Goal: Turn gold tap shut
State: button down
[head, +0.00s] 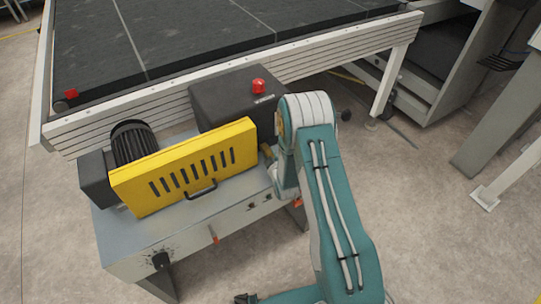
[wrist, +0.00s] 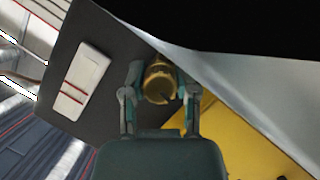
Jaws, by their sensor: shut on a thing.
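The gold tap (wrist: 159,82) is a short, round brass-coloured piece in the upper middle of the wrist view. My gripper (wrist: 162,74) has one finger on each side of it and is shut on it. In the head view a small gold part, seemingly the tap (head: 267,151), shows beside the right end of the yellow guard. My arm hides most of the gripper there. How far the tap is turned cannot be told.
The yellow slotted guard (head: 190,168) with a black handle stands on a grey metal cabinet (head: 165,235). A dark box (head: 230,98) with a red button (head: 258,86) stands behind it. The conveyor frame (head: 330,56) runs along the back. Floor (head: 440,240) is clear at right.

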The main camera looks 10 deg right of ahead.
jog(key=m+g+y, duration=0.1)
jog(key=m, duration=0.2)
jog(key=shift+y, duration=0.4)
jog(key=m+g+y, duration=0.1)
jog(key=m, duration=0.1)
jog(key=shift+m+y, duration=0.3)
jog(key=shift+y, duration=0.1)
jog(key=shift+m+y, duration=0.8)
jog(key=shift+m, duration=0.4)
jog(key=shift+m+y, duration=0.8)
jog(key=shift+m, duration=0.5)
jog(key=c, duration=0.7)
grip_release()
jog(key=shift+o, duration=0.2)
